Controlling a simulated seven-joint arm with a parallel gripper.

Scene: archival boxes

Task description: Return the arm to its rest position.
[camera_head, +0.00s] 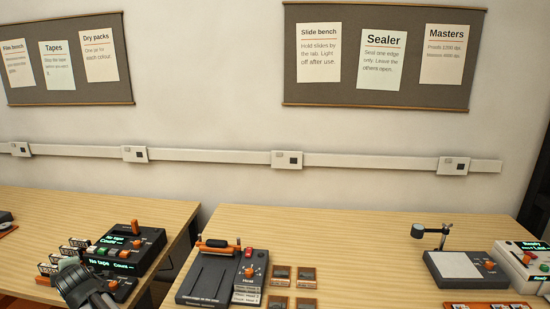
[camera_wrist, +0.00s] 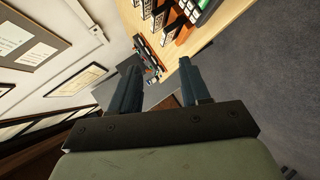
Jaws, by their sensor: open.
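My gripper (camera_wrist: 160,70) shows in the wrist view with its two dark fingers apart and nothing between them. The wrist view is tilted, and the fingers point past a wooden table edge and the floor. In the head view a grey part of my arm (camera_head: 84,284) shows at the lower left, in front of the left table's black devices. The fingertips cannot be made out clearly there.
The left table (camera_head: 60,212) carries black tape devices (camera_head: 140,243). The right table (camera_head: 370,240) holds a black sealer (camera_head: 207,275), small framed slides (camera_head: 306,274) and a lamp stand (camera_head: 445,236). A gap separates the tables. Noticeboards (camera_head: 384,95) hang on the wall.

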